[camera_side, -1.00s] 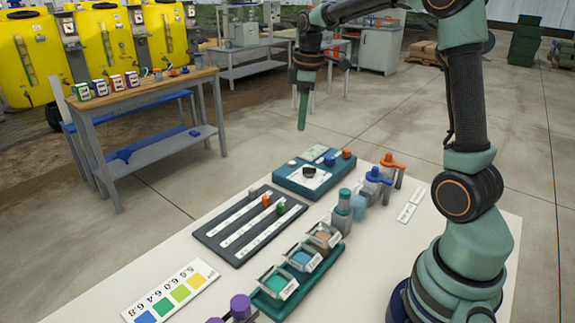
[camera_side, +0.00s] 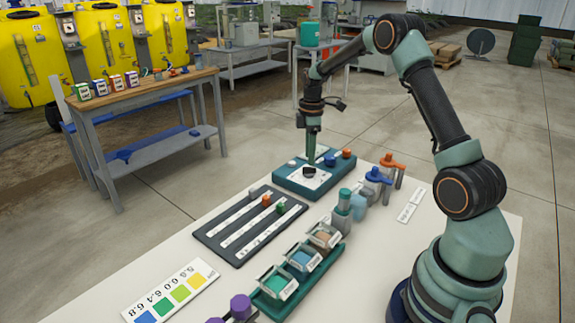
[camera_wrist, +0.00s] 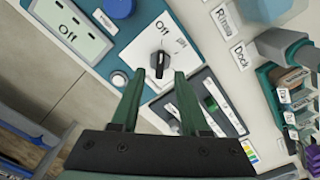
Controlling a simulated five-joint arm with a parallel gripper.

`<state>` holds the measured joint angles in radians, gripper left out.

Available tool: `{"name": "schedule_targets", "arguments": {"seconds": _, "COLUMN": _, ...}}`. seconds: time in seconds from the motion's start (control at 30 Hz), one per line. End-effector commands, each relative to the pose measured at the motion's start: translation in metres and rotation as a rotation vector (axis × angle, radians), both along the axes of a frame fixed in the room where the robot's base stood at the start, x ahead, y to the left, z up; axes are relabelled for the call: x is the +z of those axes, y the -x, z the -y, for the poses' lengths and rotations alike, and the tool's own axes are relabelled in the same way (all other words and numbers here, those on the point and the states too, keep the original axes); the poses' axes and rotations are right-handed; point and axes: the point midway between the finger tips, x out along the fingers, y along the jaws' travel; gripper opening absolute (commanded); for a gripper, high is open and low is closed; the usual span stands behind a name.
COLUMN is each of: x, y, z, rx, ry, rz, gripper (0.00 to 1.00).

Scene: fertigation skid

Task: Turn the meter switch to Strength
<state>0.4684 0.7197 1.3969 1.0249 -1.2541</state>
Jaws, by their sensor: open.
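The meter is a teal box (camera_side: 290,183) on the white table, with a black switch knob (camera_wrist: 158,66) on a white dial plate (camera_wrist: 180,62). In the wrist view the plate reads "Off" and, beside it, "pH"; no Strength label is readable. In the side view my gripper (camera_side: 311,160) points down just above the knob; contact cannot be told.
A blue knob (camera_wrist: 120,7) and a white button (camera_wrist: 118,79) sit on the meter near the dial.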

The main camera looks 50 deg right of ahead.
Motion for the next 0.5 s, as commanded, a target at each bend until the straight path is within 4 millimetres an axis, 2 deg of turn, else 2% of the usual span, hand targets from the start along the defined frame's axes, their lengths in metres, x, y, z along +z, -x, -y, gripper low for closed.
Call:
{"name": "schedule_targets", "arguments": {"seconds": 0.03, "x": -0.009, "y": 0.001, "z": -0.001, "rx": 0.000, "ry": -0.002, "rz": -0.005, "gripper": 0.45}}
{"name": "schedule_targets", "arguments": {"seconds": 0.2, "x": -0.029, "y": 0.000, "z": 0.000, "rx": 0.000, "ry": -0.001, "rz": -0.002, "gripper": 0.45}}
{"name": "schedule_targets", "arguments": {"seconds": 0.5, "x": -0.037, "y": 0.000, "z": 0.000, "rx": 0.000, "ry": 0.000, "rz": 0.000, "gripper": 0.45}}
